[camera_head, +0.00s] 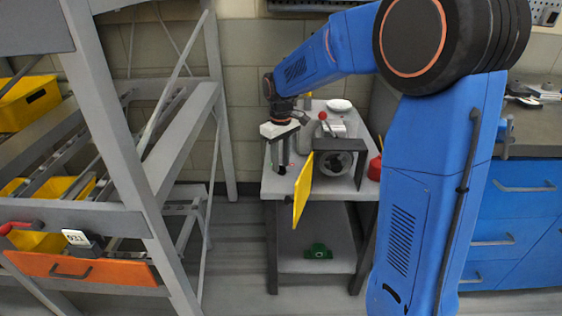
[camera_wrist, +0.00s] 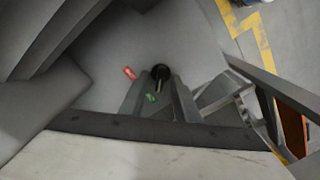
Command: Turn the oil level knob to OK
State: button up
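The oil level knob (camera_wrist: 160,71) is a small round black knob with a pale pointer in the wrist view. It sits on a grey surface, and its pointer runs toward the bottom of the picture. A small red label (camera_wrist: 130,73) lies to its left, and a small green label (camera_wrist: 151,97) lies below it, near the pointer; their writing is too small to read. My gripper (camera_wrist: 160,88) appears open, its two grey fingers on either side of the green label and reaching toward the knob. Contact cannot be told. In the head view my gripper (camera_head: 284,172) points down at the machine, hiding the knob.
The machine stands on a grey table (camera_head: 334,186) with its yellow door (camera_head: 303,187) swung out beside my gripper. A red-tipped lever (camera_head: 323,117) and a white dish (camera_head: 339,105) are near. A grey rack (camera_head: 110,110) stands left, blue drawers (camera_head: 510,205) right.

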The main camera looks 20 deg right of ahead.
aim_at(281, 165)
notch_tip(281, 165, up, 17)
jog(key=shift+r, duration=0.2)
dwell(0.7)
jog(key=shift+s, duration=0.1)
